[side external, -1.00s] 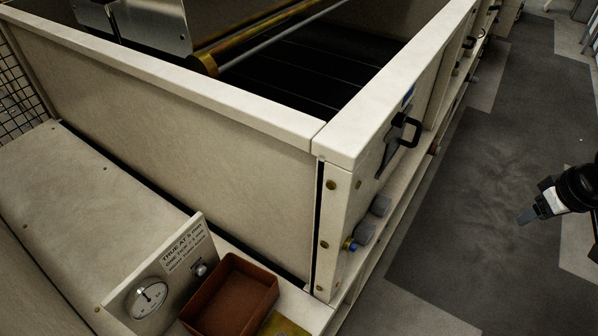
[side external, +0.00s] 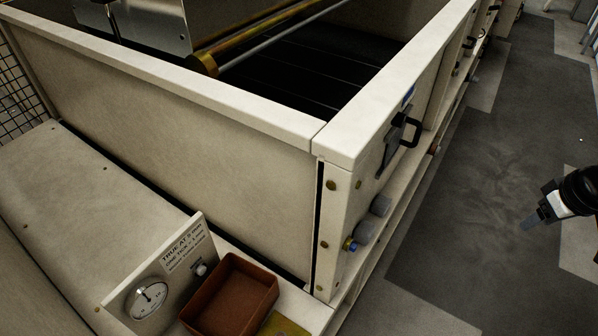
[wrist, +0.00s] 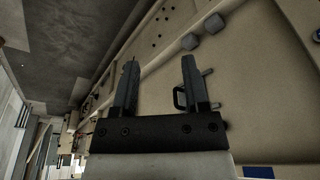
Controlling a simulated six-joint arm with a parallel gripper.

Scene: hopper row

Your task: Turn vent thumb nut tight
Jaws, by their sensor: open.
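My gripper (side external: 529,225) is at the right edge of the side external view, over the grey floor and well apart from the hopper's end panel (side external: 340,225). In the wrist view my gripper (wrist: 160,60) is open, with nothing between its two fingers. On the end panel are two grey knobs (side external: 380,205) and a small brass and blue fitting (side external: 349,244). I cannot tell which fitting is the vent thumb nut.
A black handle (side external: 408,130) juts from the panel's upper part. A rust-brown tray (side external: 274,300) and a round dial gauge (side external: 149,300) with a printed plate stand at the front left. The grey floor (side external: 470,210) between panel and gripper is clear.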

